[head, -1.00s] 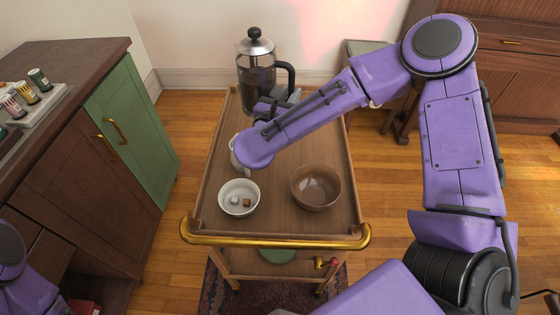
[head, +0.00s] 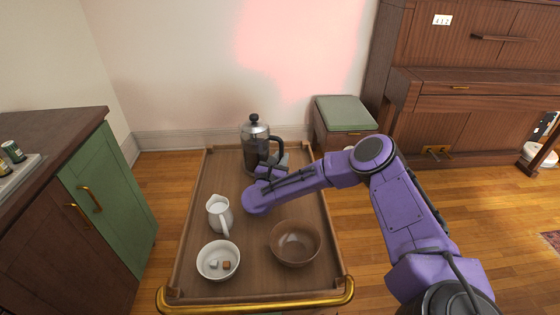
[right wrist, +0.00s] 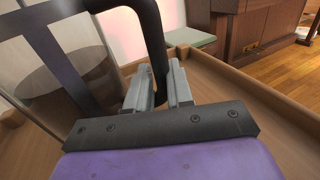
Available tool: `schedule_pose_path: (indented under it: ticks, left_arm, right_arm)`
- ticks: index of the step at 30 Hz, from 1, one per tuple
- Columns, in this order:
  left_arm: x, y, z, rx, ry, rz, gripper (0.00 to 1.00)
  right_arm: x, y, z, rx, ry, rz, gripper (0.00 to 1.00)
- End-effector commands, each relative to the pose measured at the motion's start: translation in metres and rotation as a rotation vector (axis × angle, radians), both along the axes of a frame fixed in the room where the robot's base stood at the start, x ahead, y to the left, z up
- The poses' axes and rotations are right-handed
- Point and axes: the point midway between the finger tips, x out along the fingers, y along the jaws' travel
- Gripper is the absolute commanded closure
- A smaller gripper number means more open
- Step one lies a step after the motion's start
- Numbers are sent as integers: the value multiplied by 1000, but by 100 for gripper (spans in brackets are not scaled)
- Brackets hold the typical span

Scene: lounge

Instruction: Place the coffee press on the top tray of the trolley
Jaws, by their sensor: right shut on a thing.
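The coffee press (head: 254,146), glass with a dark frame, a metal lid and a black handle, stands upright at the far end of the trolley's top tray (head: 215,180). It looks close to or on the tray surface; I cannot tell if its base touches. My right gripper (head: 277,163) is shut on its handle. In the right wrist view the fingers (right wrist: 158,88) close around the black handle (right wrist: 153,40), with the press's glass body (right wrist: 50,75) at the left. My left gripper is not in view.
On the same tray stand a white jug (head: 219,214), a white bowl with cubes (head: 218,261) and a brown bowl (head: 295,243). A brass rail (head: 255,301) edges the near side. A green-doored cabinet (head: 110,185) is left; a stool (head: 343,118) and piano (head: 455,90) are right.

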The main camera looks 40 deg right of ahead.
Motion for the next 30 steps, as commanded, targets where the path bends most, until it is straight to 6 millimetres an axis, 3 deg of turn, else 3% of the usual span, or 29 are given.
schedule_pose_path:
  ticks: [12,13,15,24,30]
  left_arm:
    - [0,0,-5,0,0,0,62]
    - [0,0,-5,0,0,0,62]
    - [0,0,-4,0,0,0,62]
    - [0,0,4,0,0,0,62]
    - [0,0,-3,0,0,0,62]
  right_arm:
    - [1,0,-7,0,-7,0,100]
    - [0,0,-8,0,-3,0,76]
    - [0,0,-7,0,-2,0,53]
    - [0,0,0,0,-3,0,53]
    - [-21,33,-4,0,-3,7,53]
